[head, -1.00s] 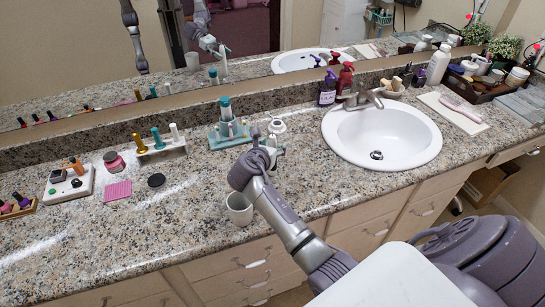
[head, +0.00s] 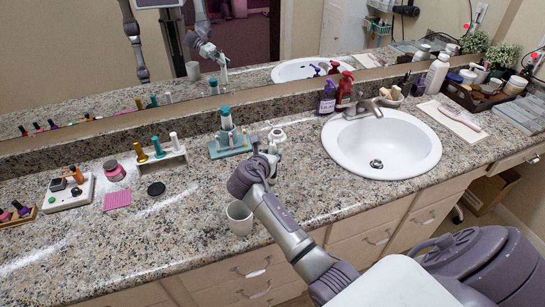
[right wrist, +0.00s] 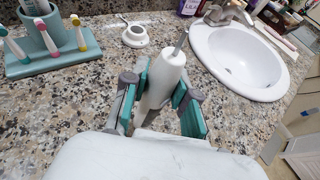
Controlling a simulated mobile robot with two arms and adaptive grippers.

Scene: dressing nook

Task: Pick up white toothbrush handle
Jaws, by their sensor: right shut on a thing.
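I cannot clearly make out the handle in the head view. My left gripper does not show directly.
A teal holder (head: 229,146) with toothbrush heads stands left of the base. A white cup (head: 239,218) stands close by the right arm. The sink (head: 381,146) is to the right, with purple and red bottles behind it. Open counter lies front left.

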